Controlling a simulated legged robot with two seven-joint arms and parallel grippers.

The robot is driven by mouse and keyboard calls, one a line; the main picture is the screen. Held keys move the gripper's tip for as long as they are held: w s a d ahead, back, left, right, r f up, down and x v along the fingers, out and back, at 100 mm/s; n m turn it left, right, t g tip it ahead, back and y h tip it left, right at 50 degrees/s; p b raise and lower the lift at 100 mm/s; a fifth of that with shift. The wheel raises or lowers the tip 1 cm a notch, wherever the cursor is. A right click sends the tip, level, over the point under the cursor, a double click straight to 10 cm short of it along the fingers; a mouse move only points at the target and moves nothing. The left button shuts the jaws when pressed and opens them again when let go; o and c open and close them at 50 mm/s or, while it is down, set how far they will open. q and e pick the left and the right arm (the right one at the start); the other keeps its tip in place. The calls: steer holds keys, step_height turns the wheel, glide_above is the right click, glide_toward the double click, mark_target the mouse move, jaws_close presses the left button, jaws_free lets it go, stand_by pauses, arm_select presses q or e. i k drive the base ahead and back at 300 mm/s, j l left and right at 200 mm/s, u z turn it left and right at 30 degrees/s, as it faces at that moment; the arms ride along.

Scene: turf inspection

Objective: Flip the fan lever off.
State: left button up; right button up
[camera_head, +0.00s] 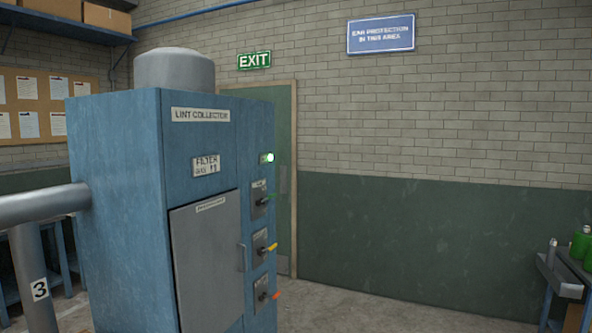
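A blue lint collector cabinet (118,150) stands left of centre. Its narrow right strip carries three lever switches on grey plates, one above another. All three tips point to the right. The small plate labels are too small to read, so I cannot tell which lever is the fan's. A lamp (269,158) above them glows white-green. Neither of my grippers is in view.
A grey door panel (205,262) with a handle (242,258) is left of the levers. A grey pipe (40,204) enters the cabinet at left. A green door (284,150) is behind. A bench with green containers (580,243) stands at far right. The floor (390,308) between is clear.

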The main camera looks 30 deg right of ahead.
mark_target(269, 197)
steer(key=z, duration=0.45)
steer(key=k+l+u, duration=0.1)
steer(key=u, duration=0.3)
steer(key=k+l+u, duration=0.1)
steer(key=u, duration=0.3)
steer(key=k+l+u, duration=0.1)
steer(key=u, duration=0.25)
steer(key=z, duration=1.4)
steer(key=i+l+u, duration=0.15)
steer(key=i, duration=0.6)
steer(key=i+l+u, duration=0.15)
steer(key=i+l, duration=0.35)
steer(key=i, duration=0.2)
steer(key=i+l+u, duration=0.2)
steer(key=i+l, duration=0.25)
steer(key=i, duration=0.3)
steer(key=i+l+u, duration=0.15)
steer(key=i+l, duration=0.4)
steer(key=i, duration=0.1)
